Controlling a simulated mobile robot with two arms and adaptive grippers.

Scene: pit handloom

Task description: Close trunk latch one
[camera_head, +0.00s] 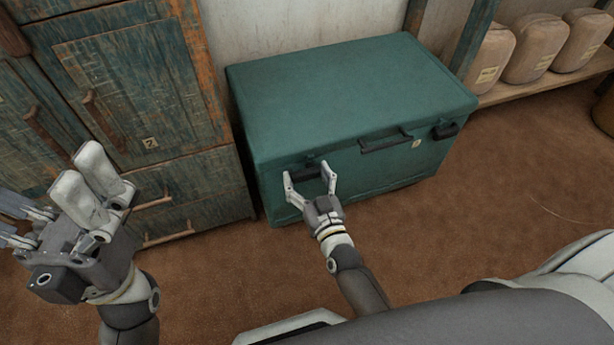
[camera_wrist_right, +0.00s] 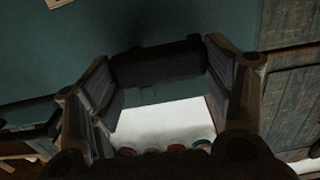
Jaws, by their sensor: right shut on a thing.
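A teal trunk (camera_head: 350,100) stands on the floor against the wall with its lid down. Its left front latch, a dark bar (camera_head: 303,172), lies between the fingers of my right gripper (camera_head: 307,171). That gripper is shut on it, one finger at each end. In the right wrist view, the dark latch bar (camera_wrist_right: 155,63) spans between the two fingers against the teal face. I cannot tell the latch's exact angle. My left gripper (camera_head: 50,208) is open and empty in front of the cabinet, away from the trunk.
A dark handle (camera_head: 387,143) and a second latch (camera_head: 446,130) are on the trunk's front. A worn wooden cabinet (camera_head: 140,80) stands close on the left. A shelf (camera_head: 540,88) with wrapped bundles is at the right. The brown floor is clear in front.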

